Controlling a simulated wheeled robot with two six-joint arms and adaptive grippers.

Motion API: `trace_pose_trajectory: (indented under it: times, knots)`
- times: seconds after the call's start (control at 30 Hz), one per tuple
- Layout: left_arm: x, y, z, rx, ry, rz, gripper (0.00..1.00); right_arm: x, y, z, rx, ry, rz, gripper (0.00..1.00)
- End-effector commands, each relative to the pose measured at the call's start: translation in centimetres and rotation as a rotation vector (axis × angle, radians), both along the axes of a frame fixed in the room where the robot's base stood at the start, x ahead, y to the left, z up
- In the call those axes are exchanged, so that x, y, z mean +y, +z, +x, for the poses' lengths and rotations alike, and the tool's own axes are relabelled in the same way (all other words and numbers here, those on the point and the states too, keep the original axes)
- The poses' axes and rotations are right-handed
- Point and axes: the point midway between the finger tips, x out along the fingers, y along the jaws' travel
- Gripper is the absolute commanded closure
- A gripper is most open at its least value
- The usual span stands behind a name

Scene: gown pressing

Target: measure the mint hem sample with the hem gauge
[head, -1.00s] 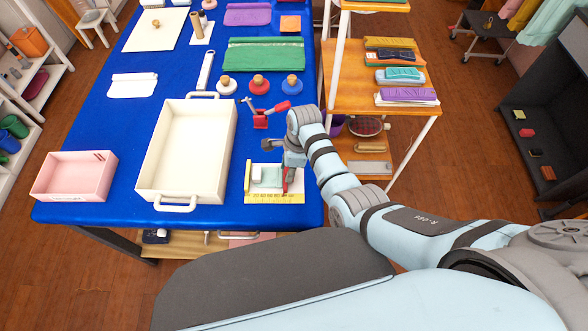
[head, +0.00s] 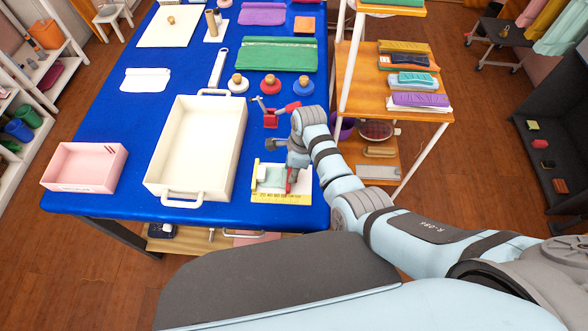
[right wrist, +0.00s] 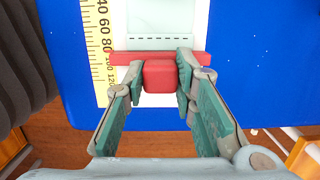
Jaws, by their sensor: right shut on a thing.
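The hem gauge is a white board with a yellow scale (head: 283,198) along its front edge, at the near right corner of the blue table. The scale shows at the left in the right wrist view (right wrist: 98,50). The pale mint sample (right wrist: 160,38), with a dashed line, lies on the board beside the scale. My right gripper (right wrist: 161,75) is shut on the red block of a red crossbar piece (right wrist: 128,58). The crossbar lies across the board, close to the sample's edge; I cannot tell whether they touch. My left gripper is not in view.
A large cream tray (head: 237,130) stands left of the gauge, and a pink box (head: 60,183) farther left. A red tool (head: 271,119) and several round-knobbed discs lie behind the gauge. A wooden shelf cart (head: 350,80) stands close on the right.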

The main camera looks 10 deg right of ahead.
Motion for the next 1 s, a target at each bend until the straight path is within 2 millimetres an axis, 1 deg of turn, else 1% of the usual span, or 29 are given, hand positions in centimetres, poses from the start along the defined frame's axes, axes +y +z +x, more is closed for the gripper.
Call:
trace_pose_trajectory:
  times: [0.03, 0.43, 0.47, 0.5, 0.57, 0.6, 1.0]
  knots:
    - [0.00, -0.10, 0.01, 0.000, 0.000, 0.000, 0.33, -0.04, -0.82, -0.85, 0.023, 0.001, -0.002, 1.00]
    - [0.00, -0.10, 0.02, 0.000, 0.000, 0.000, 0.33, -0.01, -0.80, -0.85, 0.023, 0.002, -0.002, 1.00]
    - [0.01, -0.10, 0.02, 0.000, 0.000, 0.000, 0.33, -0.01, -0.80, -0.85, 0.023, 0.002, -0.002, 0.70]
    - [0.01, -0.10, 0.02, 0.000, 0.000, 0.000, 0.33, -0.02, -0.82, -0.85, 0.023, 0.002, -0.002, 0.64]
    - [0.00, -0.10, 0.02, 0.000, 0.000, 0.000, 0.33, -0.02, -0.82, -0.85, 0.024, 0.002, -0.002, 0.54]
    - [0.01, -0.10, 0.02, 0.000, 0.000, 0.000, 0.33, -0.03, -0.82, -0.86, 0.024, 0.002, -0.002, 0.52]
    - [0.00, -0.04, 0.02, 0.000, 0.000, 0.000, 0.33, -0.09, -0.52, -0.53, 0.014, 0.000, -0.002, 0.52]
